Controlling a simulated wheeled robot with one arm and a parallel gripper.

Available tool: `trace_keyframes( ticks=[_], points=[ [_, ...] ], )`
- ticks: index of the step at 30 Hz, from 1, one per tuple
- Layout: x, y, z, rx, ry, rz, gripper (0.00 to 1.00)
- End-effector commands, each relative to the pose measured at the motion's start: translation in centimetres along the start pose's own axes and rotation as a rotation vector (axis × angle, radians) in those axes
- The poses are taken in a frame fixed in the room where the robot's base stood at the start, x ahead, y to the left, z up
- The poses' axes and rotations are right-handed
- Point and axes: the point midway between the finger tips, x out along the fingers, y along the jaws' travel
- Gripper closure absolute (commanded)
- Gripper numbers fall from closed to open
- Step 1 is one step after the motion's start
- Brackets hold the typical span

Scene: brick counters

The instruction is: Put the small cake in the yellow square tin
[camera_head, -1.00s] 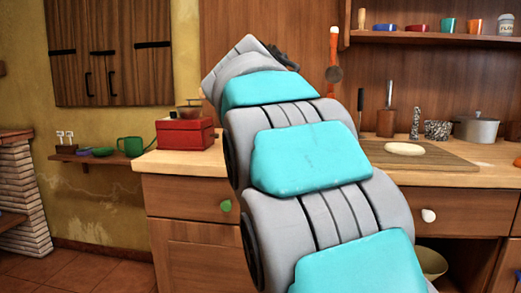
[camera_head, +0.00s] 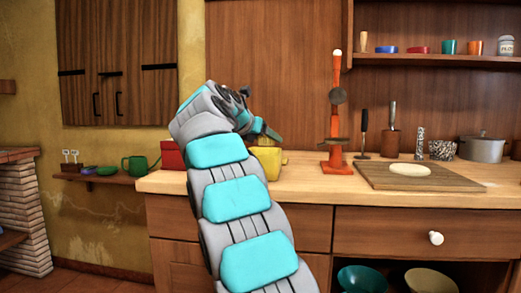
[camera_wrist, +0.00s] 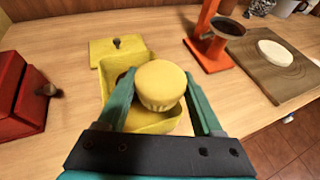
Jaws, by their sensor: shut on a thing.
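The small cake (camera_wrist: 160,84), pale yellow with a fluted lower side, is between the two teal fingers of my gripper (camera_wrist: 159,76) in the wrist view. My gripper is shut on it, one finger on each side. The yellow square tin (camera_wrist: 150,124) is open on the wooden counter, below and behind the cake. The cake and fingers hide much of its inside; a dark brown patch shows at the left. I cannot tell the cake's exact height over the tin.
A yellow lid (camera_wrist: 118,47) with a knob lies behind the tin. A red box (camera_wrist: 22,104) stands at the left. An orange scale-like stand (camera_wrist: 208,48) is at the right, beside a cutting board (camera_wrist: 262,72) with a pale flat round (camera_wrist: 275,53). Bare counter lies between.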

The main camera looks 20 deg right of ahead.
Motion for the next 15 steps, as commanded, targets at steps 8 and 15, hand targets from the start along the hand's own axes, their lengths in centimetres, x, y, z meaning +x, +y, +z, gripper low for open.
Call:
trace_keyframes(
  ticks=[8, 15],
  points=[
    [0.5, 1.9, 0.2, 0.001, -0.004, 0.002, 0.88],
    [0.5, 2.2, 0.2, 0.001, -0.003, 0.002, 0.88]
  ],
)
